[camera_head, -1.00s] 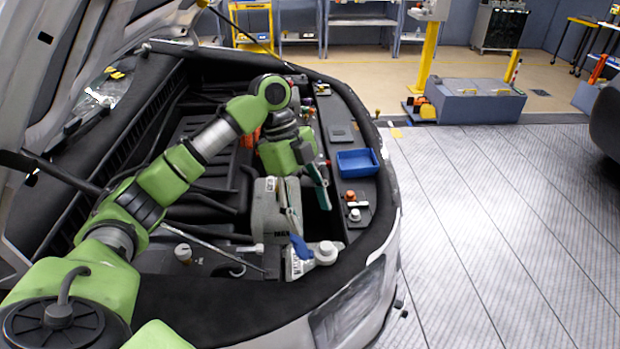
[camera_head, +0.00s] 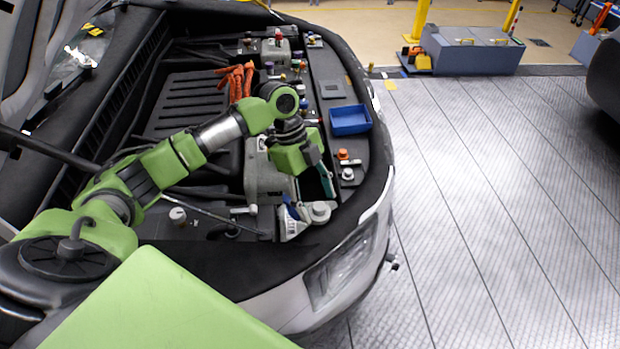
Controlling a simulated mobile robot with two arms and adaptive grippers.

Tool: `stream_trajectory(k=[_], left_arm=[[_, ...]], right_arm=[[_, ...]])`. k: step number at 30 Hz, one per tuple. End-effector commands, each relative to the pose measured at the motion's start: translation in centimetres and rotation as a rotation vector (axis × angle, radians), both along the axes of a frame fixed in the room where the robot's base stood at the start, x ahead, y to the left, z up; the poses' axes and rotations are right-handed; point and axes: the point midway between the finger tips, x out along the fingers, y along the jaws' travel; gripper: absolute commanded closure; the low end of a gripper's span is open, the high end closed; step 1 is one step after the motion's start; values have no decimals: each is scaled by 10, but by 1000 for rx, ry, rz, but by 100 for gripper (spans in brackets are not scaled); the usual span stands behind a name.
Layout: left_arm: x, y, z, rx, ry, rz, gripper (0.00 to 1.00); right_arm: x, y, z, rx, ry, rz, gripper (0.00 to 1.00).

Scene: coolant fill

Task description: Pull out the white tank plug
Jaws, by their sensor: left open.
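A broad white round cap (camera_head: 319,211) sits at the front edge of the engine bay, next to a white, labelled tank part (camera_head: 293,226). A smaller white cap (camera_head: 347,174) stands beside an orange cap (camera_head: 343,155) on the right-hand panel. I cannot tell for certain which is the tank plug. My left gripper (camera_head: 309,199) points down just behind the broad cap, open, with one teal finger to the right and a blue fingertip left of the cap. Contact cannot be made out. My right gripper is not in view.
A blue tray (camera_head: 350,120) lies on the right-hand panel. A grey block (camera_head: 262,178) stands left of the gripper, and orange cables (camera_head: 238,80) lie further back. Another small white cap (camera_head: 178,215) is at the left.

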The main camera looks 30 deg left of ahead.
Motion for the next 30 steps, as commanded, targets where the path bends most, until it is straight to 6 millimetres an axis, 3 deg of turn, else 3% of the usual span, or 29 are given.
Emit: stream_trajectory(k=[6, 16, 21, 23, 24, 25, 30], left_arm=[[-1, -8, -18, -1, 1, 0, 43], [-1, -9, -21, 0, 0, 0, 43], [-1, -9, -21, 0, 0, 0, 84], [-1, -9, -21, 0, 0, 0, 84], [-1, -9, -21, 0, 0, 0, 69], [-1, -9, -21, 0, 0, 0, 77], [-1, -9, -20, 0, 0, 0, 77]], right_arm=[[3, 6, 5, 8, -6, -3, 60], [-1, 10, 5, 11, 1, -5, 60], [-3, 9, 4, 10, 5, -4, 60], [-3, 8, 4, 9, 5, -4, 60], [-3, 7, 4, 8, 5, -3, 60], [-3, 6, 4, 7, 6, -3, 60], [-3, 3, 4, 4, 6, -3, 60]])
